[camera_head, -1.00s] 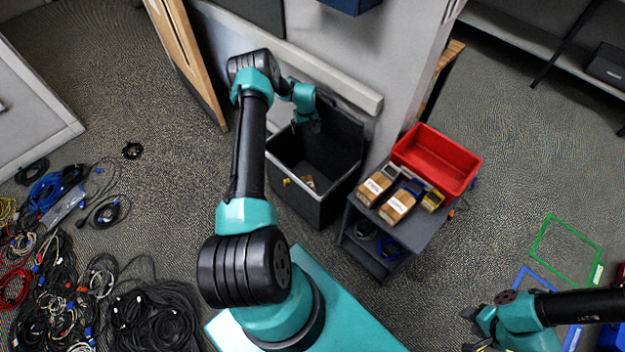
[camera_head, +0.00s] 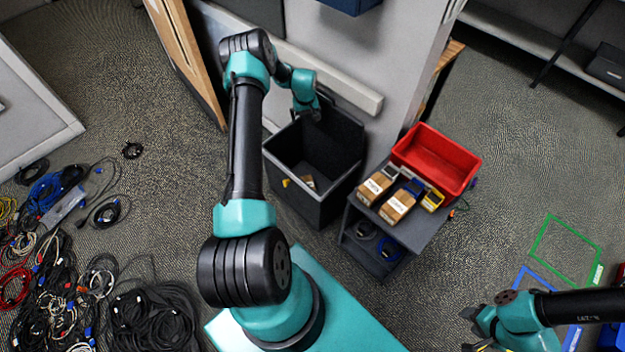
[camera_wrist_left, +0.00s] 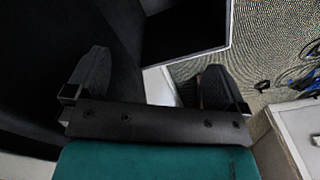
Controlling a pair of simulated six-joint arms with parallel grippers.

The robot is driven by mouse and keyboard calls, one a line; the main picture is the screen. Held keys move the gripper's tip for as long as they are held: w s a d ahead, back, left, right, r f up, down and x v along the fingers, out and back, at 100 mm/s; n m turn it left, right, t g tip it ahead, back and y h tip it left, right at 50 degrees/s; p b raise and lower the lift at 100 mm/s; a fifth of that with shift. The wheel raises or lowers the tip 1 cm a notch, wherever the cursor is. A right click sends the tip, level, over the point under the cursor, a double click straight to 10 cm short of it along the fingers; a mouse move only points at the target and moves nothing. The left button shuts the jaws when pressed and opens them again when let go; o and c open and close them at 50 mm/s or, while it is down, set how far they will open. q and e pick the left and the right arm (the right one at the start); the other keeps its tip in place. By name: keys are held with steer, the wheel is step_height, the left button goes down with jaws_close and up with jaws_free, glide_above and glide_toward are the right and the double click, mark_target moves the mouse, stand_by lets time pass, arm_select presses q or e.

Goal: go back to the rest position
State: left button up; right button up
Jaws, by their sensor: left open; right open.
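My left arm reaches up the head view to the black open bin (camera_head: 313,201). My left gripper (camera_head: 309,113) is over the bin's back edge, dark against its raised lid, so its fingers are hard to make out there. In the left wrist view, the two fingers of my left gripper (camera_wrist_left: 150,84) stand wide apart with nothing between them. A small cardboard-coloured item lies inside the bin. My right gripper (camera_head: 476,330) is open and empty over the floor at the lower right, partly cut by the bottom edge.
A dark shelf cart (camera_head: 415,240) beside the bin carries a red tray (camera_head: 436,160) and several small boxes (camera_head: 397,206). A wall stands close behind the bin. Many tangled cables (camera_head: 60,280) cover the floor at lower left. Green tape (camera_head: 567,252) outlines a floor area at right.

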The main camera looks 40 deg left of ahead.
arm_select(q)
steer(key=shift+d, duration=0.1)
steer(key=s+d+f+m+y, duration=0.2)
steer(key=s+d+f, duration=0.1)
steer(key=s+d, duration=0.55)
steer(key=s+d+f+m+y, duration=0.15)
steer(key=s+d, duration=0.35)
steer(key=d, duration=0.6)
steer(key=s+d+r+m+h, duration=0.2)
steer(key=s+d+m+h, duration=0.15)
steer(key=s+d, duration=0.45)
steer(key=s+d+r+m+h, duration=0.2)
steer(key=s+d+h, duration=0.25)
steer(key=d, duration=0.75)
steer(key=w+d+r+m, duration=0.1)
steer(key=w+d+r, duration=0.1)
steer(key=w+r, duration=0.2)
steer(key=shift+w+d+t+y, duration=0.25)
steer(key=shift+d+t+y, duration=0.05)
steer(key=shift+t+y, duration=0.1)
steer(key=shift+r, duration=0.1)
